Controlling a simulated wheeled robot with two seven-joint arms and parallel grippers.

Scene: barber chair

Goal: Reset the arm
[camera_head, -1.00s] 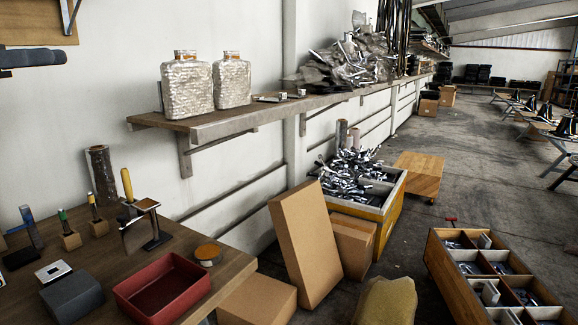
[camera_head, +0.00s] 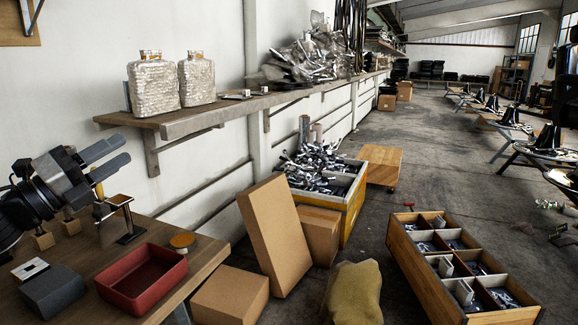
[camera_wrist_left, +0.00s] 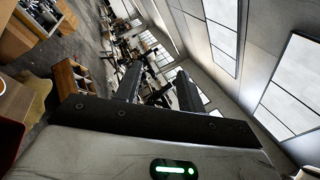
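My left gripper (camera_head: 122,150) reaches in from the left edge of the head view, above the workbench (camera_head: 205,262). Its two dark fingers are spread apart with nothing between them, and they point right and slightly up. The fingers also show in the left wrist view (camera_wrist_left: 157,82), parted by a gap. That view looks out over the tilted room towards windows and ceiling. My right gripper is not seen.
A red tray (camera_head: 142,290) and a grey block (camera_head: 52,290) sit on the workbench below the gripper. A wall shelf (camera_head: 185,122) holds two bottles (camera_head: 152,85). Cartons (camera_head: 272,235) and a divided wooden crate (camera_head: 405,262) stand on the floor.

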